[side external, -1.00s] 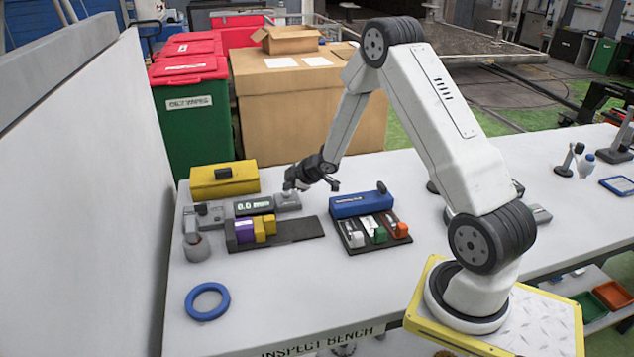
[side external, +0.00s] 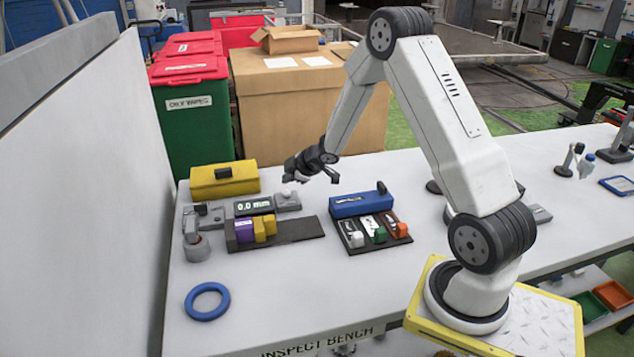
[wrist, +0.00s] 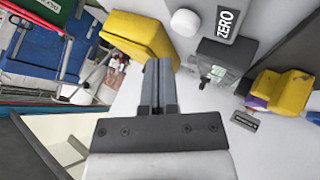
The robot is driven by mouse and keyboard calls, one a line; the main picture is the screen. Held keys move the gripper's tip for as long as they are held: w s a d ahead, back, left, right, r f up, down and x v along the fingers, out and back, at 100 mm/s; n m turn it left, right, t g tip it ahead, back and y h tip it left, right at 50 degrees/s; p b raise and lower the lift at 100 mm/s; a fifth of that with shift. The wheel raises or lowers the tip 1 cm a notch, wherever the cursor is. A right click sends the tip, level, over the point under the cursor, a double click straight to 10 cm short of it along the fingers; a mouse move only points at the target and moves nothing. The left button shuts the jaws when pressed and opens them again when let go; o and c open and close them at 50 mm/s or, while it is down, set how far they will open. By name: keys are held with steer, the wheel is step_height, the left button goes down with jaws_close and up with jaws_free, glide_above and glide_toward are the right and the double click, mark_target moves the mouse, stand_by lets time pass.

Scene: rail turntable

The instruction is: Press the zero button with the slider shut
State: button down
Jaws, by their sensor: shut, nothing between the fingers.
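The grey gauge (side external: 288,202) lies on the bench, and its display (side external: 254,206) reads 0.0 mm. In the wrist view, a round white button (wrist: 186,22) sits beside the ZERO label (wrist: 228,22). In front of the gauge is a dark rail (side external: 296,229) with a purple block (side external: 244,231) and yellow blocks (side external: 265,226) close together; I cannot tell which part is the slider, nor whether the blocks touch. My gripper (side external: 289,178) is shut and empty, just above the gauge's right end. Its fingertips (wrist: 158,64) appear apart from the button.
A yellow case (side external: 223,181) lies behind the gauge. A blue box (side external: 361,205) and a dark tray (side external: 372,246) with several small pieces stand to the right. A blue ring (side external: 207,302) lies front left, where the bench is mostly clear. A pale wall (side external: 85,200) stands at left.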

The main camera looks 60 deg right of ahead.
mark_target(289, 192)
steer(key=shift+r, duration=1.9)
steer(key=s+a+r+m+g, duration=0.2)
steer(key=s+a+m+g, duration=0.4)
steer(key=s+a, duration=1.5)
steer(key=shift+a+r+m+g, duration=0.35)
steer(key=shift+a+m, duration=0.2)
steer(key=shift+m, duration=0.65)
